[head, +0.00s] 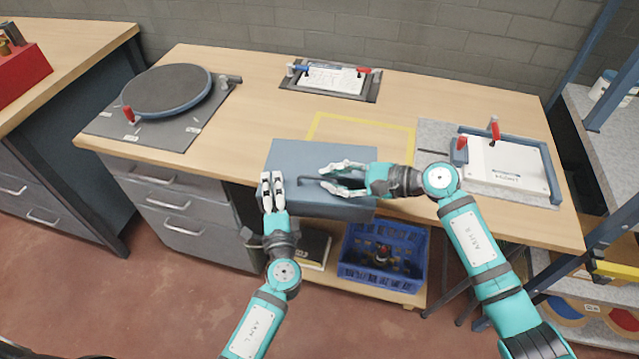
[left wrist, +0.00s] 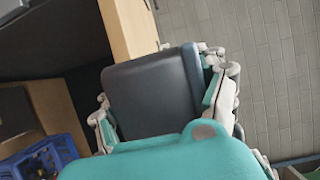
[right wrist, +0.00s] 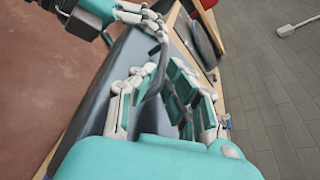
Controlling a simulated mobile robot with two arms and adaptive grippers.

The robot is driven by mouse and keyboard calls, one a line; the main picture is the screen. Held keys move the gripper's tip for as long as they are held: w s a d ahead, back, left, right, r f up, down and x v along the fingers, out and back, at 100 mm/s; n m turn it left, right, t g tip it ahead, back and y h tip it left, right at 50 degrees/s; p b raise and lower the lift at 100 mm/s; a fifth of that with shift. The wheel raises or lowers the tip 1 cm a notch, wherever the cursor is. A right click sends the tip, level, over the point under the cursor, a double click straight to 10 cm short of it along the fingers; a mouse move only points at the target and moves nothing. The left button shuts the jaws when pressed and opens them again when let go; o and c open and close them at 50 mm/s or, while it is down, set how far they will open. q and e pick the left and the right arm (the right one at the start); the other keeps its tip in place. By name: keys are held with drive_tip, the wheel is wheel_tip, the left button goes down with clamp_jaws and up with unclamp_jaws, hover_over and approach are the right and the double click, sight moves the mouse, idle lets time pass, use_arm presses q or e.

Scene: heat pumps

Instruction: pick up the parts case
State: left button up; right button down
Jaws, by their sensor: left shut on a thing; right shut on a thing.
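The parts case (head: 300,158) is a grey-blue box with a dark handle on top, at the front edge of the workbench. My left gripper (head: 272,187) is shut on the left end of the case; the left wrist view shows the dark case body (left wrist: 155,92) between its fingers. My right gripper (head: 338,176) is at the top of the case, shut around the handle, which also shows in the right wrist view (right wrist: 152,92). The case overlaps the bench's front edge; I cannot tell whether its underside touches the bench.
A yellow outline (head: 382,126) lies on the bench behind the case. A round turntable (head: 168,88) is on the left, a clamped sheet (head: 333,79) at the back, a white panel fixture (head: 505,165) on the right. A blue crate (head: 383,258) sits on the shelf below.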

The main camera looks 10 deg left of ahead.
sight(272, 181)
use_arm(q)
drive_tip(key=shift+w+a+r, duration=0.1)
drive_tip(key=shift+a+r, duration=0.1)
drive_tip(key=shift+r, duration=0.15)
use_arm(e)
drive_tip(key=shift+s+a, duration=0.1)
drive_tip(key=shift+s, duration=0.15)
